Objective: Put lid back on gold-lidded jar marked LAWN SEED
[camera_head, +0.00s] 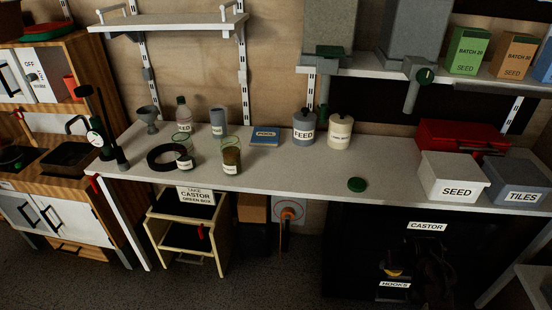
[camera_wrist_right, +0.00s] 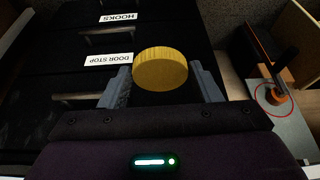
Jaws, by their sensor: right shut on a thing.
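A round gold lid (camera_wrist_right: 160,70) with a ribbed rim is between the fingers of my right gripper (camera_wrist_right: 162,82), which is shut on it. In the head view the gold lid (camera_head: 393,273) and my dark right gripper (camera_head: 400,268) are low in front of the black drawers, below the bench top. An open glass jar with brown contents (camera_head: 231,158) and another open glass jar (camera_head: 185,162) stand at the bench's left part, well apart from the lid. Their small labels cannot be read. My left gripper is not in view.
A green lid (camera_head: 357,184) lies near the bench's (camera_head: 300,178) front edge. SEED (camera_head: 453,178) and TILES (camera_head: 515,183) boxes are right. The bench middle is clear.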

